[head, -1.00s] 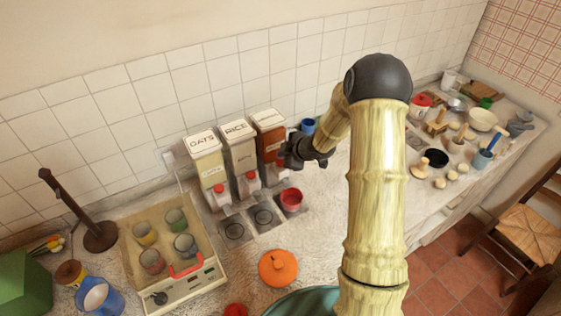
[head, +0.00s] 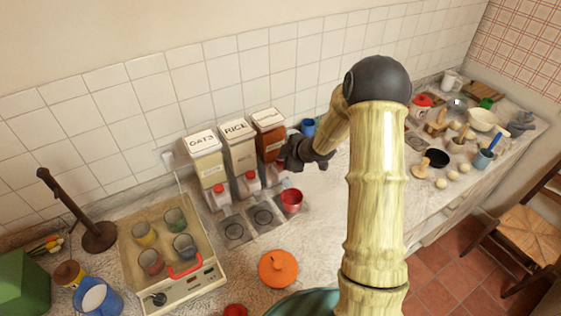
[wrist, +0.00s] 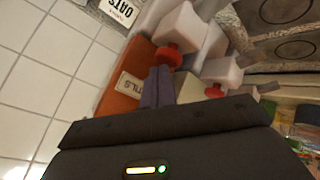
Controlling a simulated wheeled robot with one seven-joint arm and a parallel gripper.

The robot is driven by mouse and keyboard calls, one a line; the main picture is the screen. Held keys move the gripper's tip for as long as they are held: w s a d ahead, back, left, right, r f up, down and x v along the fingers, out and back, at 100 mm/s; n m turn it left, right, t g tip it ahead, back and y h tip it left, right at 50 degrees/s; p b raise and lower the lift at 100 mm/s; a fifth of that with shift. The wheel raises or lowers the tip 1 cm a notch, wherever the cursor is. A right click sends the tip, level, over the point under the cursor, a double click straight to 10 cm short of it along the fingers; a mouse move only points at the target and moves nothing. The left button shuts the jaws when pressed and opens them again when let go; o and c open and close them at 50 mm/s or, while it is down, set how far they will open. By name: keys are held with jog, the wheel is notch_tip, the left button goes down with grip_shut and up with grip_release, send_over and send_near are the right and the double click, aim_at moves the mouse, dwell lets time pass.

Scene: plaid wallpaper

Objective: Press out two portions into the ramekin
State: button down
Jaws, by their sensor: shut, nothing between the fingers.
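A red ramekin (head: 291,199) stands at the foot of the rightmost of three dispensers, on the counter. My gripper (head: 284,161) is beside the front of the rightmost dispenser, above the ramekin. In the wrist view my fingers (wrist: 158,86) are shut and empty, close to the orange body and red knobs (wrist: 168,55). Contact cannot be told. The ramekin's contents are unclear.
A blue cup (head: 308,127) is behind my gripper. Several kitchen items crowd the counter's far right.

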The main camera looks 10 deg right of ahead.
jog(key=shift+f+b, duration=0.35)
jog(key=shift+f, duration=0.15)
dwell(0.4)
jog(key=shift+r, duration=0.1)
jog(key=shift+r+p, duration=1.05)
jog(key=shift+p, duration=0.05)
notch_tip(320, 180, up, 5)
jog(key=p, duration=0.4)
jog(key=shift+p, duration=0.35)
jog(key=shift+w+d, duration=0.1)
dwell(2.2)
